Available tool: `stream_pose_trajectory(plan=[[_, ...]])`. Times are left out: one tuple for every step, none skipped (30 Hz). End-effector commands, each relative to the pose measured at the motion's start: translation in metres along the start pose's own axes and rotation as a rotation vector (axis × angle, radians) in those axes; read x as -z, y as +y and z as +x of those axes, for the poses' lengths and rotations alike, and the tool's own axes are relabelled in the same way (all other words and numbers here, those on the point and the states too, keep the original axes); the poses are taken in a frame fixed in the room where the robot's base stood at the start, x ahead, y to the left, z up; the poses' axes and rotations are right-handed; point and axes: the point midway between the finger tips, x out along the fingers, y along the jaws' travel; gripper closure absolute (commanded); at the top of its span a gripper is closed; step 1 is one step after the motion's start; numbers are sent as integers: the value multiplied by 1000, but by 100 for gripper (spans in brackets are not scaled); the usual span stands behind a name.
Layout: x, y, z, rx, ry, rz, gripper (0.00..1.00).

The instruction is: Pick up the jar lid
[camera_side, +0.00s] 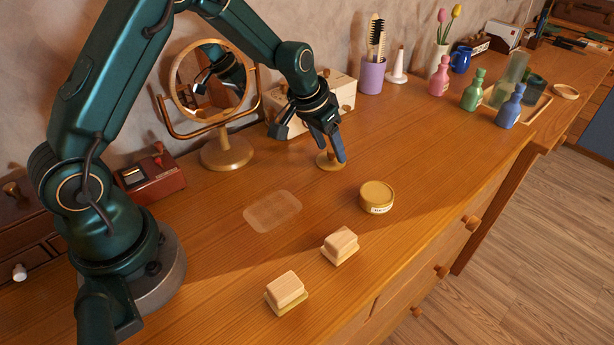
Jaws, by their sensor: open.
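The jar lid (324,165) is a small, flat, gold-tan disc lying on the wooden counter (420,140), near the middle of the view. My gripper (334,153) points down directly over the lid, with its fingers at or just above it. The fingers are open and partly hide the lid's top. I cannot tell whether they touch it. A round, low gold jar (377,198) with a pale label stands a little to the right and nearer the camera.
Two wooden blocks on yellowish bases (340,245) (286,291) sit near the front edge. A round mirror (226,152) and a white box (345,92) stand behind my gripper. A purple cup (371,77) with brushes and several coloured bottles (473,92) are farther back.

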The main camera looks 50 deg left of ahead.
Motion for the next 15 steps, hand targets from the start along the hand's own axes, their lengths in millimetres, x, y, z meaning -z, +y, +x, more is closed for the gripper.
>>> stream_pose_trajectory(plan=[[0,0,2,0,-1,0,40],[0,0,3,0,-1,0,40],[0,0,4,0,0,1,40],[0,0,4,0,1,1,40],[0,0,4,0,1,1,40],[0,0,4,0,1,1,40],[0,0,4,0,1,1,40],[0,0,4,0,1,1,40],[0,0,4,0,1,1,40],[0,0,4,0,1,1,48],[0,0,4,0,1,1,60],[0,0,4,0,1,1,75],[0,0,4,0,1,1,86],[0,0,4,0,1,1,98],[0,0,4,0,1,1,100]])
